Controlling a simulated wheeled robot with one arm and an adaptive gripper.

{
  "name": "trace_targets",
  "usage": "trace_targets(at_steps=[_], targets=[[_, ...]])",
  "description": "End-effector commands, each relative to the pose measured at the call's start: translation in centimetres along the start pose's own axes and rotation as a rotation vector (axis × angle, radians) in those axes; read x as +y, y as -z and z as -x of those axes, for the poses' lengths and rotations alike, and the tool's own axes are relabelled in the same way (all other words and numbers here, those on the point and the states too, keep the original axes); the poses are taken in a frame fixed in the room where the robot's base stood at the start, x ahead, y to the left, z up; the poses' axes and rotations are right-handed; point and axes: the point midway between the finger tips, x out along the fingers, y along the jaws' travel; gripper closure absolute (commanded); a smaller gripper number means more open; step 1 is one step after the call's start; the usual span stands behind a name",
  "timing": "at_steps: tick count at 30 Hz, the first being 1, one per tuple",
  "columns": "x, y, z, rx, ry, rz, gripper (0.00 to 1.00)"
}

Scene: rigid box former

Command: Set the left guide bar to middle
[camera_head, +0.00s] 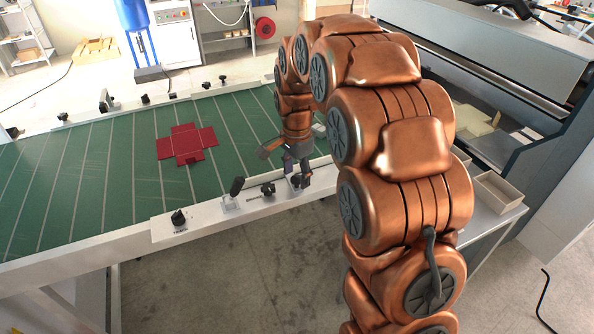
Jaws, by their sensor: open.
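My gripper (297,173) hangs from my copper arm over the near white rail (217,218) of the green conveyor. It is open, with its fingers around or just in front of a small black clamp knob (296,182); I cannot tell whether they touch it. To its left on the same rail are another black knob (268,188), a tilted black lever (237,186) on a clear block, and a black dial (178,217) with a printed label. I cannot tell which part is the left guide bar or its setting; my arm hides the rail's right part.
A red unfolded box blank (187,144) lies on the green conveyor belt (95,180). Several black knobs stand along the far rail (120,113). An open box (497,190) sits on a side table at right, beside a large machine (500,60).

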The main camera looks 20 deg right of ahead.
Motion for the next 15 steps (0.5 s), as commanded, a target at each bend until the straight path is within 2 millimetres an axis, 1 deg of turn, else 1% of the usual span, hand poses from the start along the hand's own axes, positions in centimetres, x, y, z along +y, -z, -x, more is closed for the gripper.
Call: trace_targets(at_steps=[9,11,15], targets=[[-0.04,0.01,-0.26,0.0,0.002,0.0,0.4],[-0.04,0.01,-0.26,0.0,0.002,0.0,0.45],[-0.05,0.02,-0.25,0.0,0.002,0.0,0.6]])
